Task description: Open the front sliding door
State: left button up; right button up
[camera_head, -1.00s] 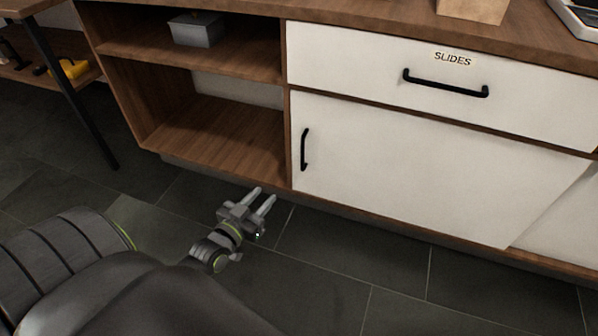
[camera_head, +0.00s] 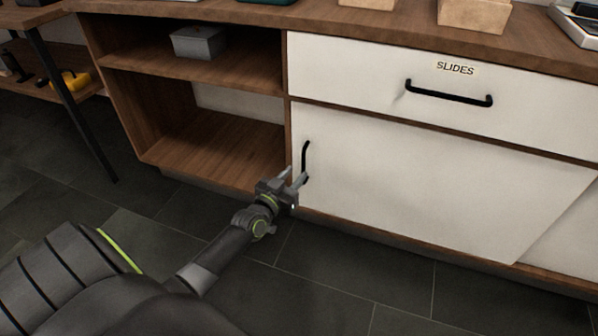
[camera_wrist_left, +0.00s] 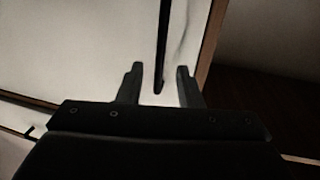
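The front sliding door (camera_head: 420,190) is a white panel below the drawer. Its black vertical handle (camera_head: 306,157) is near the door's left edge. My left gripper (camera_head: 296,176) is at the lower end of this handle. In the left wrist view the gripper (camera_wrist_left: 160,85) is open, with the handle (camera_wrist_left: 162,40) between the lines of its two fingers and the handle's lower end at the fingertips. The fingers are apart from the handle on both sides. My right gripper is not in view.
A white drawer (camera_head: 350,70) labelled SLIDES with a black handle (camera_head: 448,94) is above the door. Open shelves (camera_head: 200,150) with a grey box (camera_head: 198,42) are at the left. Another white panel (camera_head: 565,240) is at the lower right. Dark tiled floor is clear in front.

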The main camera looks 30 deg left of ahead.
pick_arm(q)
jog(key=shift+w+b, duration=0.3)
jog(key=shift+w, duration=1.3)
grip_shut()
